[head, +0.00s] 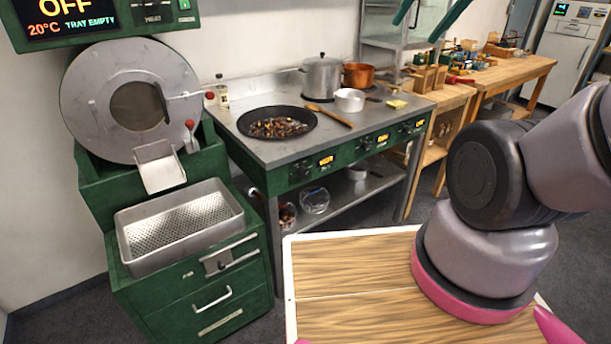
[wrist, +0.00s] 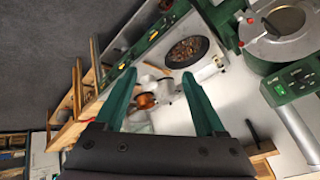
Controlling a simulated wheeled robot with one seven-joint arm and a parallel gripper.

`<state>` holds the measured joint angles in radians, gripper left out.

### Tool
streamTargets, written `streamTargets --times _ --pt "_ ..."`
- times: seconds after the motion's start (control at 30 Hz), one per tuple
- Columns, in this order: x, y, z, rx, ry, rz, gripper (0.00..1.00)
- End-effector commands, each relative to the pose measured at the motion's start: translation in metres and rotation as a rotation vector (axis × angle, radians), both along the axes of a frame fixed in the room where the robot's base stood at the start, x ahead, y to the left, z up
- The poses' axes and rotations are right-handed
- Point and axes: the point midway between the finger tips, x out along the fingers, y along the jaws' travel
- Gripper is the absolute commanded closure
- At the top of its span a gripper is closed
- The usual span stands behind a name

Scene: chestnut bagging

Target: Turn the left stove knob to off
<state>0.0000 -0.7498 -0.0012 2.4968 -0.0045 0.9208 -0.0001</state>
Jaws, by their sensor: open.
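The stove (head: 285,150) stands against the wall with a green front panel. The left stove knob (head: 305,169) is a dark knob at the left of that panel, beside a lit orange display (head: 326,161); its setting is too small to read. My gripper (head: 415,30) is high above the stove's right end, well away from the knob. In the wrist view my gripper (wrist: 159,75) has its two green fingers spread, with nothing between them. The stove's front panel (wrist: 150,40) also shows beyond the fingers, but its knobs are too small to tell apart.
On the stove are a wide pan of chestnuts (head: 276,125), a steel pot (head: 322,78), a copper pot (head: 358,76), a white bowl (head: 349,100) and a wooden spoon (head: 330,116). A green roaster (head: 130,100) stands left. A wooden-topped surface (head: 345,290) is in front.

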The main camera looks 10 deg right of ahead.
Motion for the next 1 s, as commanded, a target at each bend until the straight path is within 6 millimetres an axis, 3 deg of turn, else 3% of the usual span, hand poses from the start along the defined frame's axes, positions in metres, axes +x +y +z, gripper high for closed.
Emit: streamTargets --times 0.27,0.7,1.0 --pt "0.025 0.021 -0.024 0.177 0.206 -0.131 0.19" --pt "0.106 0.094 -0.106 0.732 0.933 -0.696 0.19" --pt "0.169 0.13 -0.17 1.045 1.467 -1.148 0.19"
